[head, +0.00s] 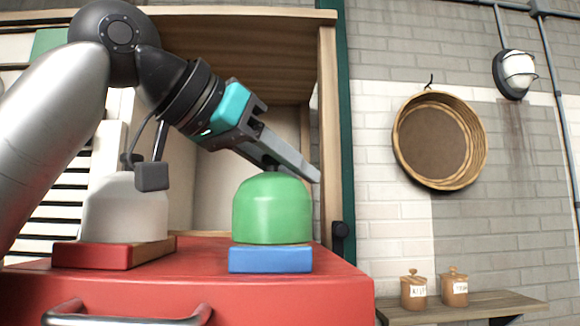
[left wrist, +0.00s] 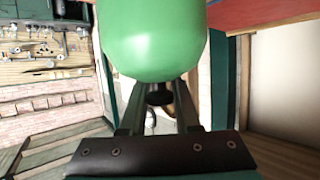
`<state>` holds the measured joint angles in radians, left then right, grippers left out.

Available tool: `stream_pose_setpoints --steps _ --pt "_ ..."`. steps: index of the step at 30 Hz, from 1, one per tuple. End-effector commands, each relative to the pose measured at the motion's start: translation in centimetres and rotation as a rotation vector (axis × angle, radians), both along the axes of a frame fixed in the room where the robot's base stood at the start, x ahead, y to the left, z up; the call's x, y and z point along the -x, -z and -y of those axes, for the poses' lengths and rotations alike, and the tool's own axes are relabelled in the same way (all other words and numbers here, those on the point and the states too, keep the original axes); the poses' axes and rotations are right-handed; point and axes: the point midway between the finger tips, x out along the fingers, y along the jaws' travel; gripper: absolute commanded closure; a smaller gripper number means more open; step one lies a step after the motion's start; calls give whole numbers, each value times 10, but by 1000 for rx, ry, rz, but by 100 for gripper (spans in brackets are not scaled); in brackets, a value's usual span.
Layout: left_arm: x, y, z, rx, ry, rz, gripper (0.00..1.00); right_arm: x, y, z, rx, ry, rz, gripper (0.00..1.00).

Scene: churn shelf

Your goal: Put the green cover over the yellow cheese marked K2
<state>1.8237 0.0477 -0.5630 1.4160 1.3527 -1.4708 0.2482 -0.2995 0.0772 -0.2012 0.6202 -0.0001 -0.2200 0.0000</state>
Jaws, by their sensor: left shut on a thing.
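The green cover (head: 272,212) is a dome with a dark knob on top. It is upright at the blue board (head: 270,260), its rim at the board's top; I cannot tell whether it rests there or hangs just above. My left gripper (head: 278,162) is shut on the knob, seen between the fingers in the left wrist view (left wrist: 159,97), with the green dome (left wrist: 155,45) beyond. A white cover (head: 125,210) stands on a red board (head: 105,252) to the left. No yellow cheese or K2 mark shows; anything under the covers is hidden. My right gripper is not in view.
Both boards stand on a red cabinet top (head: 200,262) with a metal handle in front. A wooden shelf frame (head: 328,130) rises behind and right of the green cover. A low wooden shelf with two jars (head: 414,290) is at the right. Bare red top lies between the boards.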

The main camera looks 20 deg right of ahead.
Motion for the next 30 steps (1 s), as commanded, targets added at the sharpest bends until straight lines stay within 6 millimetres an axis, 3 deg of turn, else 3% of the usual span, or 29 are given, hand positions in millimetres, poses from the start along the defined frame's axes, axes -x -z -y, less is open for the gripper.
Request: stream_pose_setpoints --steps 7,8,17,26,30 --pt "0 1 0 0 0 0 100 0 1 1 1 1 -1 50" --pt "0 1 0 0 0 0 67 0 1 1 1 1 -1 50" --pt "0 1 0 0 0 0 34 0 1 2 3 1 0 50" --pt "1 0 -2 0 -1 0 34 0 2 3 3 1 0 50" --pt "6 -5 -16 2 -2 2 34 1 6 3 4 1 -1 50"
